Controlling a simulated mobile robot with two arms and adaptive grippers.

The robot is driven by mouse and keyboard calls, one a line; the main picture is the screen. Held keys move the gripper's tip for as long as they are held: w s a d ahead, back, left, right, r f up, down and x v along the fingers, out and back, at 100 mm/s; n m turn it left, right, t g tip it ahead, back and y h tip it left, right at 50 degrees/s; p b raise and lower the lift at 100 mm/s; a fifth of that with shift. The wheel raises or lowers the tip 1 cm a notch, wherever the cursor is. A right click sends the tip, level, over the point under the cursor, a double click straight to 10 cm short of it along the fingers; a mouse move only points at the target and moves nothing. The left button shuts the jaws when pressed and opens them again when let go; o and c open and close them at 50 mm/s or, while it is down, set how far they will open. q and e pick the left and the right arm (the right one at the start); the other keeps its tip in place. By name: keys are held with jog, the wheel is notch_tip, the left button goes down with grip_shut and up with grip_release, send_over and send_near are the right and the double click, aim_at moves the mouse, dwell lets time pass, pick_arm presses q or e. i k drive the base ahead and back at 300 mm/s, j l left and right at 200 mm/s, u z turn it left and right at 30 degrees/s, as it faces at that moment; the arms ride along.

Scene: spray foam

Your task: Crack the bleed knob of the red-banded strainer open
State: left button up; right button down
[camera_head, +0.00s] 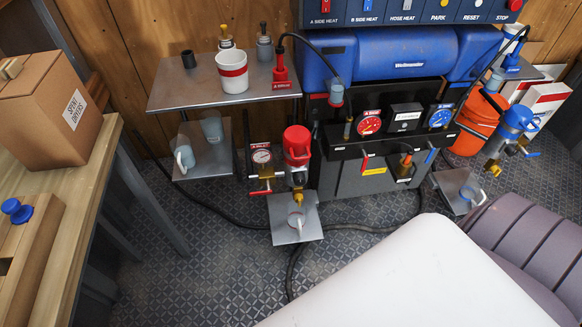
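The red-banded strainer (297,146) hangs upright near the middle of the head view, with a red upper body and a metal lower part. A brass knob or outlet (298,195) sits at its bottom; I cannot tell whether it is cracked open. A small white cup (296,219) stands under it on a grey metal plate (281,236). A gauge (262,157) and a red-handled valve (261,191) are on its left. Neither of my grippers is in view.
A blue-banded strainer (517,121) is at the right. A grey shelf (190,99) holds a white-and-red cup (232,72). A cardboard box (50,115) stands on the left bench. A large white surface (410,280) fills the lower right. Black hoses (230,218) cross the floor.

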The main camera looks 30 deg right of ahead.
aim_at(298, 198)
jog(key=z, duration=1.1)
